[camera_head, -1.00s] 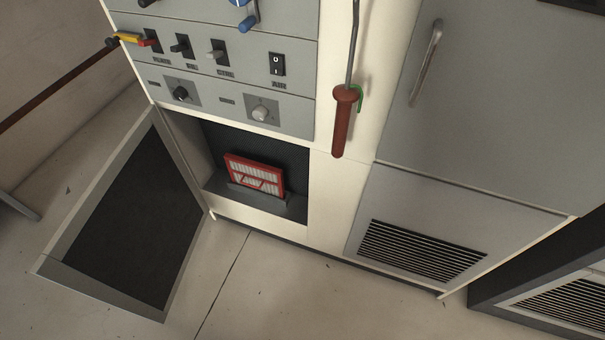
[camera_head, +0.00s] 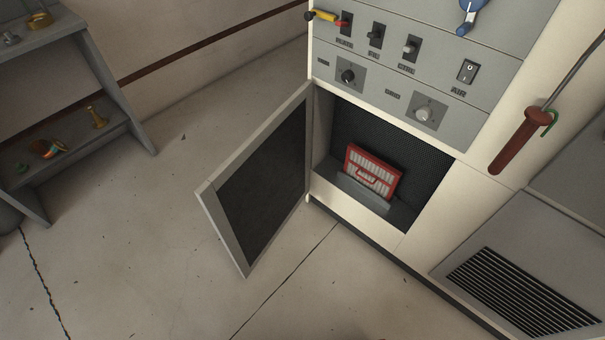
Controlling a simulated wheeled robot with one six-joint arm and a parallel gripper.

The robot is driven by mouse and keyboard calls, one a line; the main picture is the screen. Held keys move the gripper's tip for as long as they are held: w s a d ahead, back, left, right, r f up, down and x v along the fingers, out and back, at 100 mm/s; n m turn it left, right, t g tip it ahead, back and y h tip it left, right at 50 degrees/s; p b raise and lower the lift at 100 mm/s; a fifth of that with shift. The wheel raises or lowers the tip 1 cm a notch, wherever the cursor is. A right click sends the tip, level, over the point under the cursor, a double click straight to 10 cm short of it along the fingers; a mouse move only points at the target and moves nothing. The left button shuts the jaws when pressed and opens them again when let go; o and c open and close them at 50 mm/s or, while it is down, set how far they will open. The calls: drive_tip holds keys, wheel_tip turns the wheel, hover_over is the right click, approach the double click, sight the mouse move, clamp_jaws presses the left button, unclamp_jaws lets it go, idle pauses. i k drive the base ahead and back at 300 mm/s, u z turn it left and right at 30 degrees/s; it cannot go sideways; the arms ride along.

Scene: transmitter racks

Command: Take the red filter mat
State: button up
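The red filter mat (camera_head: 373,173) is a red frame with a pale patterned face. It stands tilted in a grey holder (camera_head: 362,190) inside the open compartment (camera_head: 424,163) low in the cream rack. The compartment's grey door (camera_head: 262,180) with a dark panel is swung open to the left. My gripper is not in view.
Above the compartment are control panels with knobs and switches (camera_head: 467,72). A red-handled rod (camera_head: 520,140) hangs on the rack to the right. A grey shelf unit (camera_head: 84,104) with small items stands at the left. The floor (camera_head: 170,240) between is clear.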

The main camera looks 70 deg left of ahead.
sight(381, 179)
drive_tip(key=u, duration=2.45)
drive_tip(key=k, duration=0.5)
drive_tip(key=z, duration=0.3)
drive_tip(key=i, duration=0.5)
